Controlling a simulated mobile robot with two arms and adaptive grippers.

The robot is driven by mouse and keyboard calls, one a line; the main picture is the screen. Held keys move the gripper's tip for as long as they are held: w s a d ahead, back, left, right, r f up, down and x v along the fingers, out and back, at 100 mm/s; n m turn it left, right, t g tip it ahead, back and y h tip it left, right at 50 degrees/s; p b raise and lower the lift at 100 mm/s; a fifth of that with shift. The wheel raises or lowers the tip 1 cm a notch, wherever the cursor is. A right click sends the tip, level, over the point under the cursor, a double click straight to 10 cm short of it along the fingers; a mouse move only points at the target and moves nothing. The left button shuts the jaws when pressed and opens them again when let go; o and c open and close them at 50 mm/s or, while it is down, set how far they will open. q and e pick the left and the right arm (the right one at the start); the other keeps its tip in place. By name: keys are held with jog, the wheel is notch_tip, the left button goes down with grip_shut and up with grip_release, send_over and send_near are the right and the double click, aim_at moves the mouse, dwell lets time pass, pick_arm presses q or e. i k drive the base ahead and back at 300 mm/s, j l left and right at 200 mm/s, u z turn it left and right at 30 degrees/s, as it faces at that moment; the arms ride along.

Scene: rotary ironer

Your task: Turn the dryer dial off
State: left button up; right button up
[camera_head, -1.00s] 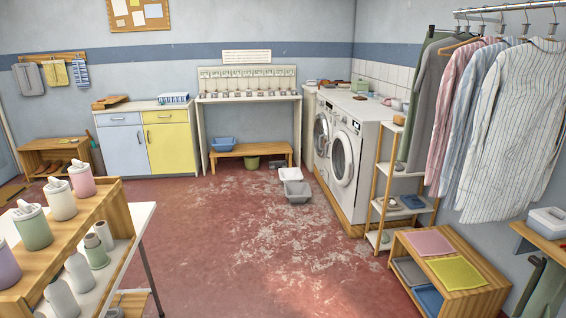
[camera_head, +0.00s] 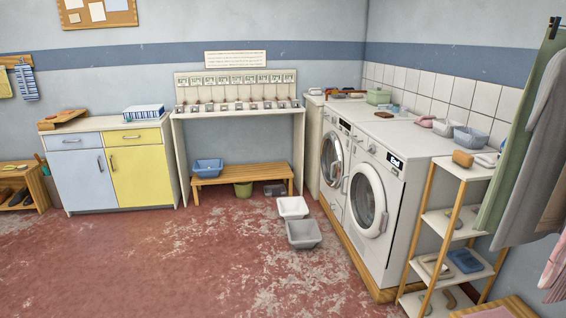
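Two white front-loading machines stand side by side along the right wall. The nearer machine (camera_head: 383,235) has a round door (camera_head: 367,200) and a dark display with white characters (camera_head: 394,163). The farther machine (camera_head: 333,133) has a round door (camera_head: 331,158) and a small panel at its top front. Neither of my grippers is in view.
Two basins (camera_head: 303,234) lie on the floor before the machines. A wooden bench (camera_head: 242,174) stands at the back wall. The red floor (camera_head: 190,270) in the middle is clear.

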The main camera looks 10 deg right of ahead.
aim_at(373, 150)
jog(key=i+z, duration=0.7)
jog(key=i, duration=0.2)
jog(key=i+j+z, duration=0.25)
jog(key=i+z, duration=0.15)
jog(key=i+j+z, duration=0.35)
jog(key=i, duration=0.1)
